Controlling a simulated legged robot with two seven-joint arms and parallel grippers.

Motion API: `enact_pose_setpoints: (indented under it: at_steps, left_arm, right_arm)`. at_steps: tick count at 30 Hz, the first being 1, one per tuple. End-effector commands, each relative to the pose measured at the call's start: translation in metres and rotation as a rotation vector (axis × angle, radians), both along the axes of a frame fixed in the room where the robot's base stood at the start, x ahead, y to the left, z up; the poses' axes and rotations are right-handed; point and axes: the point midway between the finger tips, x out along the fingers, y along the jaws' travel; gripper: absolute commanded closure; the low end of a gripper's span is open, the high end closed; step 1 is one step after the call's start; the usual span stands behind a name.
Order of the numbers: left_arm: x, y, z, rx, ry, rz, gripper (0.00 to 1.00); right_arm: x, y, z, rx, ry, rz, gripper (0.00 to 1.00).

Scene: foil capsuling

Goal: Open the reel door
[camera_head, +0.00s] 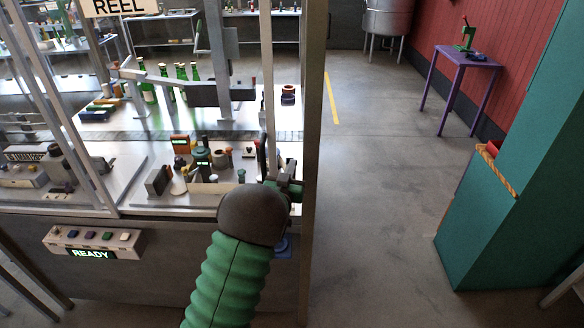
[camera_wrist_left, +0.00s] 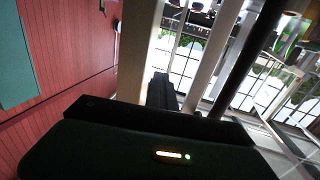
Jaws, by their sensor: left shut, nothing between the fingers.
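The machine's clear enclosure has a sign reading REEL (camera_head: 120,6) at the top left of the head view. Below the sign are pale metal frame bars (camera_head: 268,90), and I cannot tell which of them belong to the reel door. My green left arm reaches up from the bottom, and my left gripper (camera_head: 284,180) is shut and empty at the enclosure's right front corner, beside the upright post. The dark wrist hides part of it, and contact with the frame is unclear. In the left wrist view, the dark fingers (camera_wrist_left: 161,92) point at pale uprights. My right gripper is out of view.
A control box (camera_head: 92,242) with several buttons and a lit READY display is on the machine's front. Green bottles (camera_head: 182,78) stand inside. A purple table (camera_head: 464,62) and a teal cabinet (camera_head: 500,205) are to the right, with open floor between.

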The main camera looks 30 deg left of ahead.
Motion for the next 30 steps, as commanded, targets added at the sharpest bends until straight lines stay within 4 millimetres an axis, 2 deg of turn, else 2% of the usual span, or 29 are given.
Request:
enact_pose_setpoints:
  at_steps: [6, 15, 25, 28, 30]
  left_arm:
    - [0.0, 0.0, 0.0, 0.0, 0.0, 0.0, 1.0]
    - [-0.001, 0.0, 0.0, 0.0, 0.0, 0.0, 0.62]
    - [-0.003, -0.001, -0.001, 0.0, 0.001, 0.0, 0.62]
    - [-0.014, -0.005, -0.003, -0.001, 0.001, 0.0, 0.62]
    - [-0.028, -0.011, -0.005, -0.001, 0.001, 0.0, 0.62]
  right_arm:
    - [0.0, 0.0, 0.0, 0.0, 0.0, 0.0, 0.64]
    - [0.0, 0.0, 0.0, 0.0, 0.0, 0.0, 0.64]
    - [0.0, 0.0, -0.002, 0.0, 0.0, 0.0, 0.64]
    - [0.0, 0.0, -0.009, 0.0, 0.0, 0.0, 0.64]
    - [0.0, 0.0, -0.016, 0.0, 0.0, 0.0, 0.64]
